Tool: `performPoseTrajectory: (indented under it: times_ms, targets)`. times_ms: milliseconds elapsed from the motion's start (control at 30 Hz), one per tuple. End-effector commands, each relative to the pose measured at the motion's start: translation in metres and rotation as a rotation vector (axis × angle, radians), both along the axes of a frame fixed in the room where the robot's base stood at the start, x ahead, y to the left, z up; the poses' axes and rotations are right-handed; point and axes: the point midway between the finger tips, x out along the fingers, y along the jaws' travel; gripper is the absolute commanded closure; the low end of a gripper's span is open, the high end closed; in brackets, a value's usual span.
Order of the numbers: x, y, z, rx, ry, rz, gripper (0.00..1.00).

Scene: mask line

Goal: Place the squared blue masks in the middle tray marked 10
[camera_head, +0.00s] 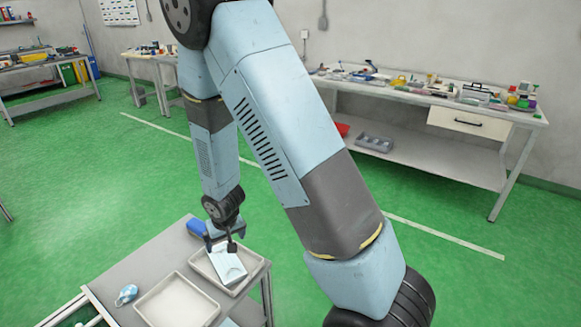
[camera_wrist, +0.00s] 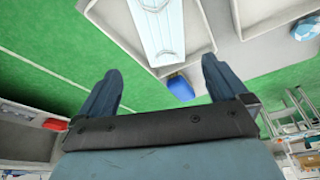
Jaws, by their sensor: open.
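A pale blue, squared mask (camera_head: 228,266) lies in the tray (camera_head: 250,266) at the right end of the grey table. Its long pleated shape also shows at the top of the wrist view (camera_wrist: 160,30), beyond my fingertips. My gripper (camera_head: 222,246) is over that tray, close to the mask's far end. In the wrist view its fingers (camera_wrist: 161,68) are spread wide with nothing between them. A second tray (camera_head: 160,308) beside it looks empty. No number 10 can be read on either tray.
A rounded blue-and-white mask (camera_head: 126,294) lies on the grey table (camera_head: 140,265) left of the trays. A small blue object (camera_head: 197,227) sits at the table's far edge. A cluttered workbench (camera_head: 420,98) stands along the back wall. Green floor lies open between.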

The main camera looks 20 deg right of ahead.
Motion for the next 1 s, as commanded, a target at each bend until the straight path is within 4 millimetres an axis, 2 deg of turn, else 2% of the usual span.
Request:
performPoseTrajectory:
  times_ms: [233,467,767,1000]
  targets:
    - [0.007,-0.028,0.076,0.01,-0.035,-0.049,0.0]
    - [-0.001,-0.059,0.147,0.015,-0.059,-0.089,0.0]
    - [-0.032,-0.1,0.231,0.024,-0.091,-0.132,0.0]
    - [-0.071,-0.13,0.289,0.028,-0.119,-0.159,0.0]
